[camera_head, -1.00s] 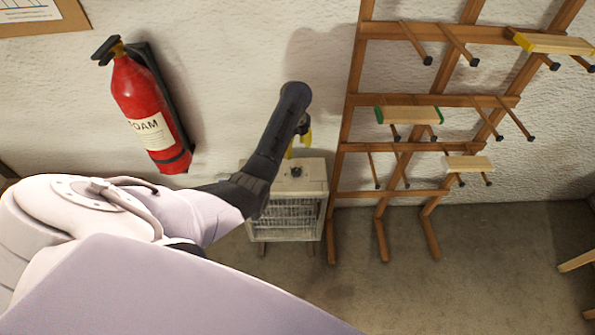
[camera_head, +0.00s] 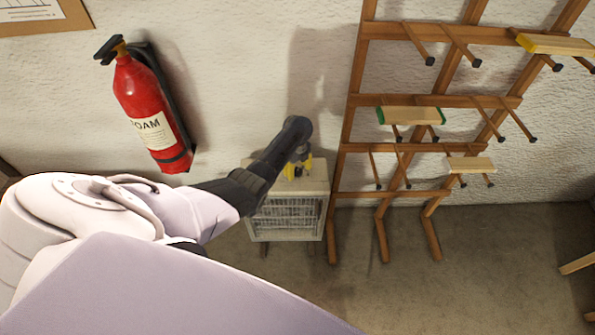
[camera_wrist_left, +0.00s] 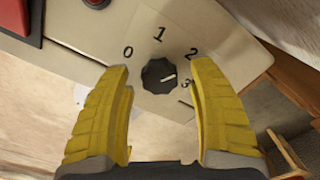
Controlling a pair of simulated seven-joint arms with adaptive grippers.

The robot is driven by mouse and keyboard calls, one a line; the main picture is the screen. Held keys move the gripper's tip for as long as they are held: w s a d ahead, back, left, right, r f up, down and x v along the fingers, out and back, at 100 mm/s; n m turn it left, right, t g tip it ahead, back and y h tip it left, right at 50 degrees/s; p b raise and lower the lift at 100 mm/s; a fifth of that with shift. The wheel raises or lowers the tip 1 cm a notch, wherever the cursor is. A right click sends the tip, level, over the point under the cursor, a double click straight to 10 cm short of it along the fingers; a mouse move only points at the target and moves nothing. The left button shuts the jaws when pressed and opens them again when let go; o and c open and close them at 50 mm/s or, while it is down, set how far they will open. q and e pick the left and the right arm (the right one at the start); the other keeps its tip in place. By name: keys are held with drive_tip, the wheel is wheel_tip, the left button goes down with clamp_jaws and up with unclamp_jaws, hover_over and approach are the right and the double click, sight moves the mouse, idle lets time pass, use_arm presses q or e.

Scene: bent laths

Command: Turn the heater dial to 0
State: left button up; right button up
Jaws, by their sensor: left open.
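The heater (camera_head: 290,212) is a pale box with a front grille, standing on the floor against the wall. Its black dial (camera_wrist_left: 159,76) shows in the left wrist view on the top face, with the numbers 0, 1, 2 and 3 around it. The dial's white mark points right, between 2 and 3 and closer to 3. My left gripper (camera_wrist_left: 163,78) has yellow fingers, spread open on either side of the dial. I cannot tell whether they touch it. In the head view the left gripper (camera_head: 298,168) is over the heater top and hides the dial. My right gripper is not in view.
A wooden rack (camera_head: 432,101) with pegs and several short boards stands right of the heater. A red fire extinguisher (camera_head: 149,115) hangs on the wall to the left. The floor (camera_head: 360,275) in front of the rack is clear.

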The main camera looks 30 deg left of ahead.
use_arm(q)
drive_tip(key=shift+f, duration=0.25)
drive_tip(key=shift+c, duration=0.5)
clamp_jaws()
